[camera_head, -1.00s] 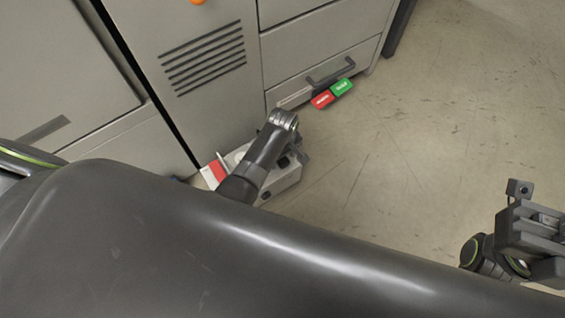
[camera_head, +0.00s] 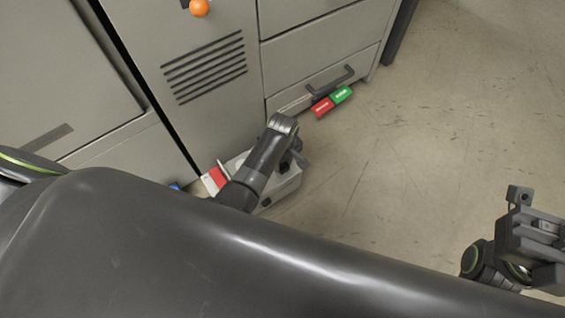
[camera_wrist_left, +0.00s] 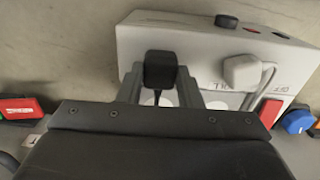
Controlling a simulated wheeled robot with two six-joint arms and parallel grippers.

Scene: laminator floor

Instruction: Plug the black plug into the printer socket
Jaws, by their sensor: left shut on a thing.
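The black plug (camera_wrist_left: 160,70) is between the two fingers of my left gripper (camera_wrist_left: 160,88), which is shut on it; a dark cord hangs below it. Behind it is a white box (camera_wrist_left: 195,45) with a white plug (camera_wrist_left: 243,70) in its face, right of the black plug. Part of the box's lettering is hidden. I cannot tell whether the black plug is in a socket. In the head view my left gripper (camera_head: 296,155) is over the white box (camera_head: 284,189), which my arm partly covers. My right gripper (camera_head: 530,225) is at the right edge, away from the box.
Grey cabinets (camera_head: 215,110) stand behind the box, with a drawer handle (camera_head: 330,80). A red block (camera_head: 322,107) and a green block (camera_head: 342,95) are by the drawer. A blue object (camera_wrist_left: 298,120) is right of the box. The floor (camera_head: 420,150) to the right is clear.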

